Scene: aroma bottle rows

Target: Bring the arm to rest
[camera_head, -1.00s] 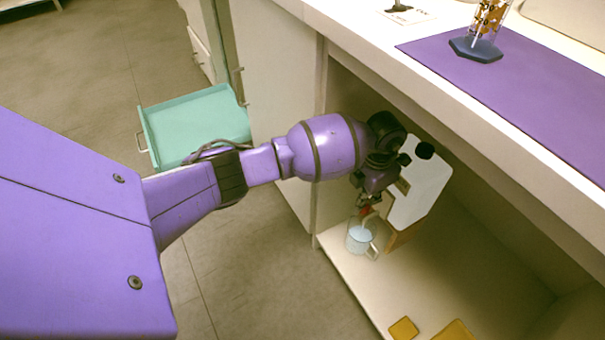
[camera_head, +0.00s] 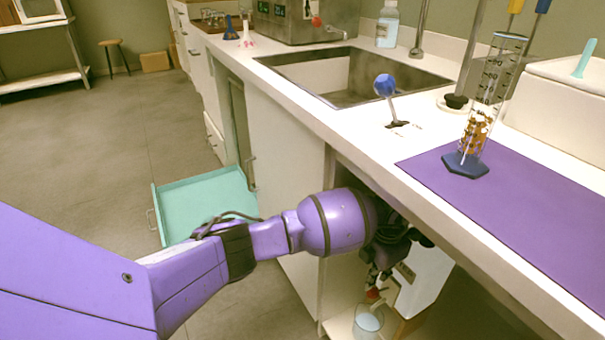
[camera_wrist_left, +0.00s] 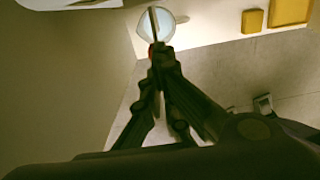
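My left arm reaches from the left into the open space under the counter. My left gripper (camera_head: 372,294) is just above a pale, clear cup (camera_head: 368,322) on the cabinet floor. In the left wrist view, the fingers of my left gripper (camera_wrist_left: 158,50) come together at their tips, beside the rim of the cup (camera_wrist_left: 145,25). A thin rod shows across the cup there; I cannot tell whether the fingers touch it. Some red shows at the fingertips. My right gripper is not in view.
The counter edge (camera_head: 440,225) overhangs the arm. A white-faced box (camera_head: 425,278) stands right beside the gripper. A teal open drawer (camera_head: 205,205) juts out at left. A measuring cylinder (camera_head: 485,105) stands on the purple mat (camera_head: 530,215).

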